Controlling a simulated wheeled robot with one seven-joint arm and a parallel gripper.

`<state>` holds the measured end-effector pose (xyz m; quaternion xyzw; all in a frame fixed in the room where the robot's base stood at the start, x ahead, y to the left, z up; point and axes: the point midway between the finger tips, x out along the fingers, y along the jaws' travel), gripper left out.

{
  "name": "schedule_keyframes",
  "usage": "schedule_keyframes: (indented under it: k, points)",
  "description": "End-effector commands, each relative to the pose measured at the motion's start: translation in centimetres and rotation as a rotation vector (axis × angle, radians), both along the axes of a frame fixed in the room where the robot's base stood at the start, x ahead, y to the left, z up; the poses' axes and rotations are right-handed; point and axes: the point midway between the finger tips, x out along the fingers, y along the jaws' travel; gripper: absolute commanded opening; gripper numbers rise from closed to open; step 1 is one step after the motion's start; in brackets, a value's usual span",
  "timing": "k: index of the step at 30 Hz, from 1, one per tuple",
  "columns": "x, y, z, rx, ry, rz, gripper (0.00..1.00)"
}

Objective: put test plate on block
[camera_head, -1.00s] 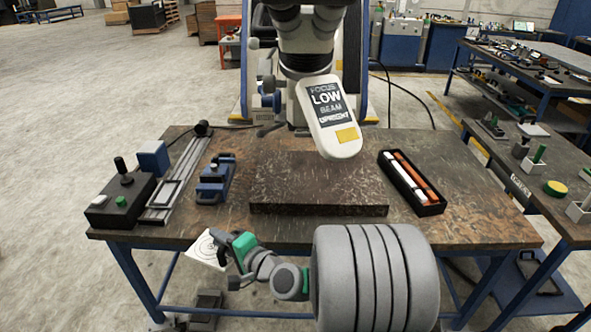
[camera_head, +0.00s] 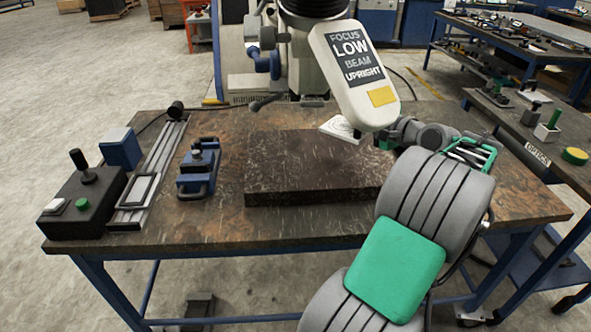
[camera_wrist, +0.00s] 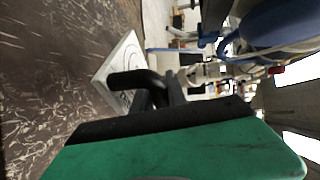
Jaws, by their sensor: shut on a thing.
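The test plate (camera_head: 341,128) is a thin white square with dark rings on its face. It shows over the back right part of the dark stone block (camera_head: 285,168) in the head view. My gripper (camera_head: 379,138) is shut on the plate's right edge, partly hidden behind the microscope head. In the wrist view the plate (camera_wrist: 118,66) extends beyond my black fingers (camera_wrist: 150,84). The block's speckled surface (camera_wrist: 45,60) fills the left there. A gap between plate and block cannot be judged clearly.
The microscope head (camera_head: 352,75) with its label hangs close above the plate and my gripper. A blue clamp fixture (camera_head: 197,168), a slide rail (camera_head: 150,170) and a black control box (camera_head: 85,203) stand left of the block. My arm hides the table's right part.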

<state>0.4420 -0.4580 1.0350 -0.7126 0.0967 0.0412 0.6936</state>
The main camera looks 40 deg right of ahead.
Motion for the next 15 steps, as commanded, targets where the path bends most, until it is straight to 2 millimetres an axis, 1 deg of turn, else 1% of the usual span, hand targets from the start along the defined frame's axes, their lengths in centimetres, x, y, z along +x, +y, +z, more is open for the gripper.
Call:
schedule_keyframes:
  k: [1,2,3,5,8,15]
  points:
    - [-1.1,-1.1,-0.1,-0.003,-0.002,-0.015,0.0]
    - [-1.6,-1.6,0.1,-0.004,-0.003,-0.02,0.0]
    - [-2.0,-1.9,0.1,-0.004,-0.004,-0.026,0.0]
    - [-1.9,-1.7,0.0,-0.003,-0.004,-0.027,0.0]
    - [-0.7,0.0,-0.9,0.0,-0.003,-0.025,0.0]
    - [3.4,5.4,-3.8,-0.002,-0.004,-0.023,0.0]
